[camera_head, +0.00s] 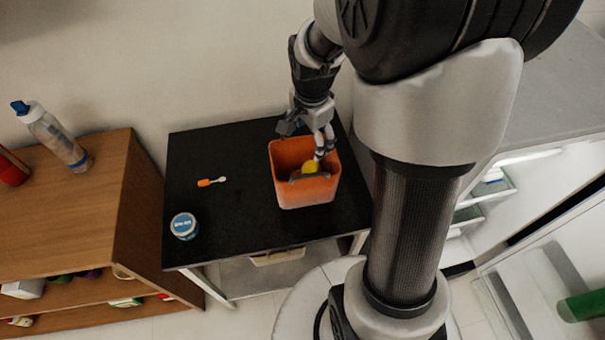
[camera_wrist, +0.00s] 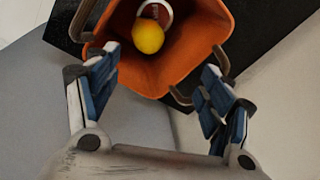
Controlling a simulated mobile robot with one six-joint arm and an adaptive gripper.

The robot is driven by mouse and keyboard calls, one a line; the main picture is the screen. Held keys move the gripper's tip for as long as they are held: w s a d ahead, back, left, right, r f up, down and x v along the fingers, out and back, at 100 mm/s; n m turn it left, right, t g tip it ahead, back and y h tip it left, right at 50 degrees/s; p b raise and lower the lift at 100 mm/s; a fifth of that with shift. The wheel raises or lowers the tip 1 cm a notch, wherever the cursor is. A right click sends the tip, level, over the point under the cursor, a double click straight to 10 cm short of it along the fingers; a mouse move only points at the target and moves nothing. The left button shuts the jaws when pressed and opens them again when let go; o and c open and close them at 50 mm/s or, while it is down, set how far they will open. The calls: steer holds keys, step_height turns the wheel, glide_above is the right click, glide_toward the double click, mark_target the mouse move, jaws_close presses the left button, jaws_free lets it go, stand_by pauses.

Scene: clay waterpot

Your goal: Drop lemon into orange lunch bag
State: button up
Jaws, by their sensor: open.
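The orange lunch bag (camera_head: 305,192) stands open at the top on the black table, with dark handles at its rim. The yellow lemon (camera_head: 310,167) shows inside the bag's opening. In the wrist view the lemon (camera_wrist: 148,37) lies within the orange bag (camera_wrist: 188,60), beside a pale ring-shaped thing. My gripper (camera_head: 322,150) is over the bag's right rear part. In the wrist view my gripper (camera_wrist: 158,95) has its fingers spread wide, with nothing between them, and the lemon is beyond the fingertips. The bag's bottom is mostly hidden.
On the black table (camera_head: 235,235), an orange-and-white small tool (camera_head: 211,182) and a blue-and-white tub (camera_head: 184,226) lie left of the bag. A wooden shelf (camera_head: 85,210) with a clear bottle (camera_head: 58,140) stands further left. The table between the tub and bag is clear.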

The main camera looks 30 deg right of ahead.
step_height(320, 180, up, 12)
steer(key=s, duration=0.1)
steer(key=shift+s+a+f, duration=0.15)
steer(key=shift+s+a, duration=0.25)
steer(key=shift+a, duration=0.05)
steer(key=s+a+r+n+t, duration=0.1)
steer(key=s+a+n, duration=0.4)
steer(key=s+n, duration=0.3)
steer(key=s+a+r+n+t, duration=0.1)
steer(key=s+a+n, duration=0.5)
steer(key=s+n, duration=0.2)
steer(key=shift+s+a+t+y, duration=0.15)
steer(key=shift+s+t+y, duration=0.25)
steer(key=shift+s, duration=0.25)
steer(key=shift+r, duration=0.1)
